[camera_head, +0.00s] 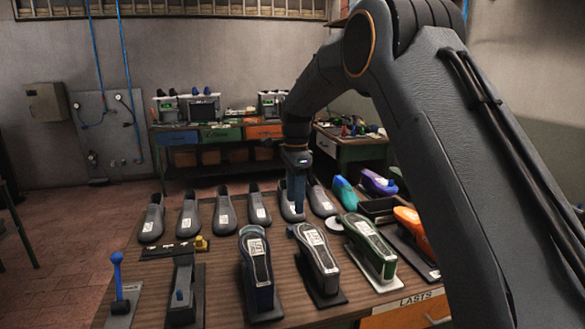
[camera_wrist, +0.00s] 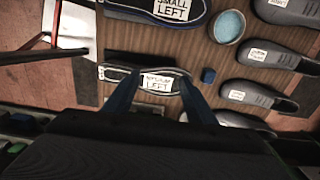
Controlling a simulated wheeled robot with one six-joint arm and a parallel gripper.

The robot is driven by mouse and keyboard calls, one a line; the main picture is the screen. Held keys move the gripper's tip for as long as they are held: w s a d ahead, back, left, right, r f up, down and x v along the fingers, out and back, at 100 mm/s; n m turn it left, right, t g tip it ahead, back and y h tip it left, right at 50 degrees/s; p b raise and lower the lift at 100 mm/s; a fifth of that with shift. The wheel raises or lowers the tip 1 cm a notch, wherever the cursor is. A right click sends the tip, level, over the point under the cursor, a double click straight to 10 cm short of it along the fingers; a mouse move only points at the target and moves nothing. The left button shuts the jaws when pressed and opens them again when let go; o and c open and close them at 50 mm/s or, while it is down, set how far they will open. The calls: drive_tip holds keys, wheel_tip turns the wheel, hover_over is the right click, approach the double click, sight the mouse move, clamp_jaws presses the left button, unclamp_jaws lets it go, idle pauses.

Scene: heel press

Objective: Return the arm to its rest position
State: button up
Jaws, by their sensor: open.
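My arm reaches in from the right in the head view and bends down over the wooden table (camera_head: 221,262). My gripper (camera_head: 297,205) points down among the shoe lasts. In the wrist view its two blue fingers (camera_wrist: 158,92) are spread apart with nothing held between them. Past the fingertips lies a last with a white label (camera_wrist: 157,83) ending in "LEFT". A last labelled "SMALL LEFT" (camera_wrist: 172,8) lies beyond it.
An orange last (camera_head: 412,229) and a purple one (camera_head: 379,182) stand at the right. A blue-handled lever (camera_head: 117,270) stands at the front left. A small round dish (camera_wrist: 227,26) shows in the wrist view. A workbench (camera_head: 215,133) stands at the back wall. The floor at left is clear.

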drive_tip(key=s+d+f+n+b, duration=0.1)
drive_tip(key=s+d+f+n, duration=0.1)
drive_tip(key=s+d, duration=0.1)
drive_tip(key=s+d+f+n+b, duration=0.2)
drive_tip(key=s+d+f, duration=0.1)
drive_tip(key=s+d, duration=0.1)
drive_tip(key=s+d+f+n+b, duration=0.2)
drive_tip(key=s+d+f, duration=0.1)
drive_tip(key=s+d, duration=0.1)
drive_tip(key=shift+s+f+n+t, duration=0.1)
drive_tip(key=shift+f+n+t, duration=0.2)
drive_tip(key=shift+n, duration=0.1)
drive_tip(key=s+d+f+n+b, duration=0.1)
drive_tip(key=s+d+f+n, duration=0.1)
drive_tip(key=s, duration=0.4)
drive_tip(key=s+d+f+n+b, duration=0.2)
drive_tip(key=s+d+f+n, duration=0.1)
drive_tip(key=s, duration=0.4)
drive_tip(key=s+d+f+n+b, duration=0.1)
drive_tip(key=s+d+f+n, duration=0.1)
drive_tip(key=s+f, duration=0.3)
drive_tip(key=shift+s+d+n+t+b, duration=0.3)
drive_tip(key=shift+s+d+n, duration=0.1)
drive_tip(key=shift+s, duration=0.6)
drive_tip(key=shift+f, duration=0.1)
